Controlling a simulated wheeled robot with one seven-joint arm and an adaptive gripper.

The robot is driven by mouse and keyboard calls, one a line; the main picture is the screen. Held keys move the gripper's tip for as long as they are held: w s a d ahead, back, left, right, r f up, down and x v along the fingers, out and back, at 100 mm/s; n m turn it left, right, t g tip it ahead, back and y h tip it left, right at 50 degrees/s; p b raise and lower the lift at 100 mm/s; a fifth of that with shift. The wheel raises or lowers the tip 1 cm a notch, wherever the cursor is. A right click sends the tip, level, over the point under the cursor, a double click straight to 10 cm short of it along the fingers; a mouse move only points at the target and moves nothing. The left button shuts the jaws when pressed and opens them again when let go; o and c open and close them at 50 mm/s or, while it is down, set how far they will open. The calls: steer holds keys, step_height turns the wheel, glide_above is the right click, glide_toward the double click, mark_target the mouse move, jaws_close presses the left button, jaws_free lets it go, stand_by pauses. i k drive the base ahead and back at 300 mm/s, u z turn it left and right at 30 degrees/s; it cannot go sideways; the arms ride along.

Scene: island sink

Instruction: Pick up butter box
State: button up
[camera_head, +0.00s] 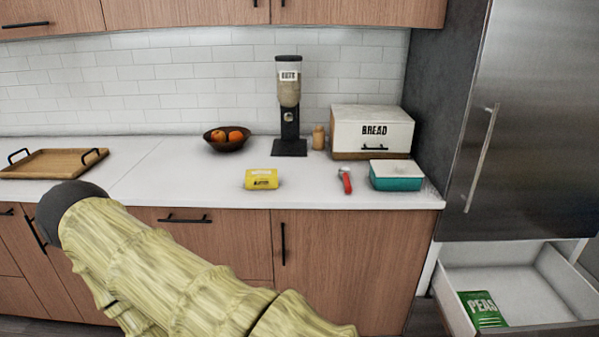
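The butter box (261,180) is a small yellow carton with dark lettering and a pale top. It lies on the white countertop (210,180), close to the front edge, near the middle of the view. Part of my arm, pale yellow-green with a dark grey rounded end, fills the lower left in front of the cabinets. My gripper does not show in this view, so its opening and its place relative to the butter box cannot be seen.
A red-handled tool (346,181) and a teal container with a white lid (396,177) lie right of the butter box. Behind are a fruit bowl (227,145), an oats dispenser (289,110) and a bread box (371,132). A wooden tray (48,165) is at left. An open drawer (520,285) holds a peas packet (482,310).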

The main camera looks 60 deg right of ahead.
mark_target(256, 178)
steer(key=z, duration=0.8)
steer(key=i, duration=0.8)
steer(key=z, duration=0.8)
